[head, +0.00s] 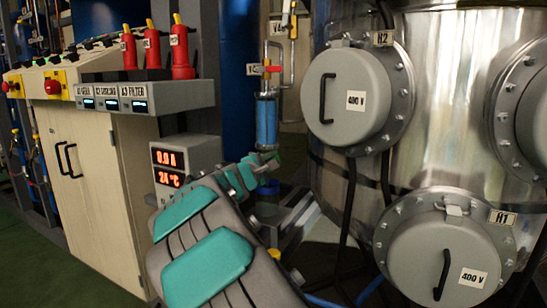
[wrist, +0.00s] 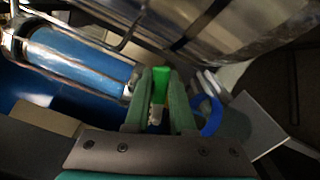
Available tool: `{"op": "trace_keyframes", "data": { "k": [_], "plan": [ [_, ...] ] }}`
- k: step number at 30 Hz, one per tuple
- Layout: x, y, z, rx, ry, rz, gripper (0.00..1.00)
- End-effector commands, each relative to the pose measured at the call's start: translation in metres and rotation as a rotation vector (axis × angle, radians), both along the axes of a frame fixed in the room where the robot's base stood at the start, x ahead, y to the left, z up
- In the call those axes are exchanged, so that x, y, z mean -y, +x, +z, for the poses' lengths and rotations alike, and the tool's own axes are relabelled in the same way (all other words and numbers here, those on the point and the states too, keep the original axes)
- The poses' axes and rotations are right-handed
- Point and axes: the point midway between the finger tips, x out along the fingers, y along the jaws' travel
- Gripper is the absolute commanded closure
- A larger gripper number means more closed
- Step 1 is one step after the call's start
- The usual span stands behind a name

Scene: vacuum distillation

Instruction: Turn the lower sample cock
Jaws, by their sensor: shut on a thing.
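The lower sample cock shows a bright green handle (wrist: 161,78) in the wrist view, at the end of the blue-filled sample cylinder (wrist: 75,65). My gripper (wrist: 160,100) has its two green fingers on either side of this handle, shut on it. In the head view my gripper (head: 268,162) is at the lower end of the sample cylinder (head: 266,122), and my arm and fingers hide most of the cock. An upper cock with an orange-red handle (head: 266,69) is above the cylinder.
A large steel vessel (head: 440,150) with bolted round covers marked 400 V stands to the right. A display box (head: 185,165) and a cream cabinet (head: 90,190) stand to the left. A blue ring (wrist: 211,116) is just right of my fingers. Dark cables hang by the vessel.

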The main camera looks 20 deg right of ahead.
Motion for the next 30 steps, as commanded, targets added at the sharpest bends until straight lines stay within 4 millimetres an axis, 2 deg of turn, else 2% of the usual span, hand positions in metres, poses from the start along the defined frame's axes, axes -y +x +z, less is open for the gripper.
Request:
{"op": "trace_keyframes", "data": {
  "k": [8,9,17,25,30],
  "plan": [
    [0.0003,-0.0001,-0.0004,-0.004,-0.004,-0.001,1.0],
    [0.0003,-0.0001,-0.0003,-0.004,-0.003,-0.001,0.77],
    [-0.0001,0.0001,-0.0003,-0.004,-0.003,0.0,0.47],
    [-0.0007,0.0002,-0.0012,0.003,0.001,0.001,0.47],
    [-0.0003,-0.0008,-0.0091,0.062,0.048,0.001,0.47]
  ]
}}
